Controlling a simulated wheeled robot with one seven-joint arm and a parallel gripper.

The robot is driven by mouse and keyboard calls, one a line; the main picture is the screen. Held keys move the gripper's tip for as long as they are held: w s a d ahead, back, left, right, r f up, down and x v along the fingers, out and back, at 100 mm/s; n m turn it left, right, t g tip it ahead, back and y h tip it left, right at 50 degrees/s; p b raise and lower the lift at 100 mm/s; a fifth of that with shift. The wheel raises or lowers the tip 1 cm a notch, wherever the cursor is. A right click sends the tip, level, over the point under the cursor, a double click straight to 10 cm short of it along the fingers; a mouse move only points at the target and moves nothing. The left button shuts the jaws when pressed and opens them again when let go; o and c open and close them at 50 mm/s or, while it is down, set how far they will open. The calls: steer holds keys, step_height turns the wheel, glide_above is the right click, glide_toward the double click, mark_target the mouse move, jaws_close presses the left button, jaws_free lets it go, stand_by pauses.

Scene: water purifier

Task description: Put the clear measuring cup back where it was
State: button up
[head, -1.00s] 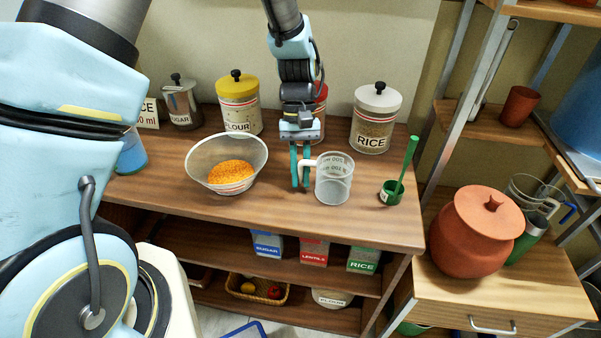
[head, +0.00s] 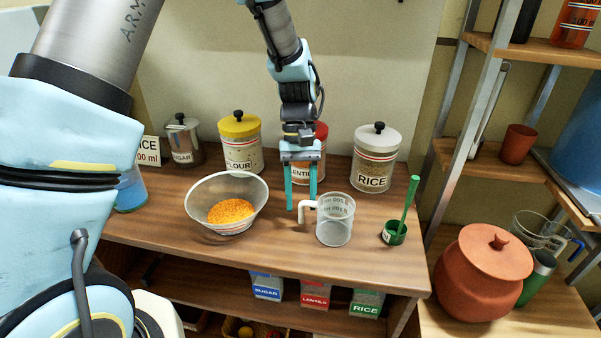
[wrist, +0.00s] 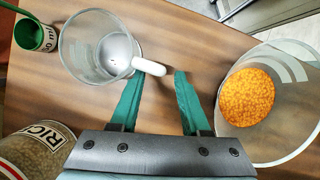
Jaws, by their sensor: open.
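The clear measuring cup (head: 335,222) stands upright on the wooden counter, with its white handle pointing left.
A clear bowl of orange lentils (head: 228,205) stands left of my gripper. The green scoop cup (head: 396,232) with its long handle is to the right. Behind are the flour jar (head: 241,145), lentil jar (head: 308,165) and rice jar (head: 374,160). Bare counter (head: 270,240) lies in front.

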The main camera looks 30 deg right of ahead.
steer(key=b+v, duration=0.1)
steer(key=v, duration=0.7)
steer(key=w+a+n+t+h, duration=0.1)
steer(key=w+a, duration=0.3)
steer(key=a, duration=0.5)
steer(key=w+a+n+t+h, duration=0.1)
steer(key=w+a+t, duration=0.15)
steer(key=a, duration=0.55)
steer(key=s+a+n+t, duration=0.1)
steer(key=s+a+t, duration=0.1)
steer(key=a, duration=1.4)
steer(key=shift+f+n, duration=0.35)
steer(key=shift+n, duration=0.05)
